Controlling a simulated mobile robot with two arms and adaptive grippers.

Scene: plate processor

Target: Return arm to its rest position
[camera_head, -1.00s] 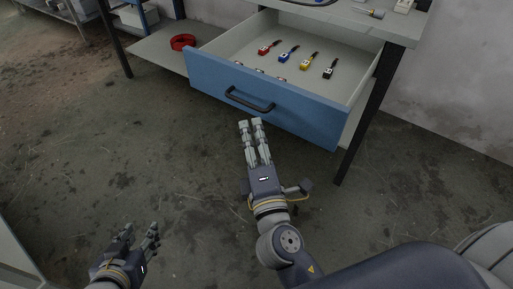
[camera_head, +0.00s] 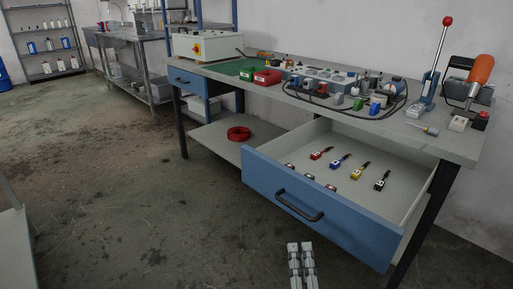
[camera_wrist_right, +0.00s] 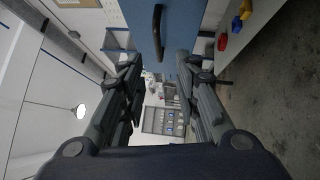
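My right gripper (camera_head: 301,248) shows at the bottom edge of the head view, in front of the open blue drawer and below its black handle (camera_head: 298,206). Only its fingers show there; the rest of the arm is out of frame. In the right wrist view the two fingers of my right gripper (camera_wrist_right: 158,66) stand apart with nothing between them. The drawer front (camera_wrist_right: 178,22) and handle show beyond the fingertips, apart from them. My left gripper is not in view.
The blue drawer (camera_head: 330,222) is pulled out and holds several small coloured items. The workbench (camera_head: 450,144) carries a control box (camera_head: 206,46), bins and tools. A red ring (camera_head: 238,133) lies on the lower shelf. The floor to the left is clear.

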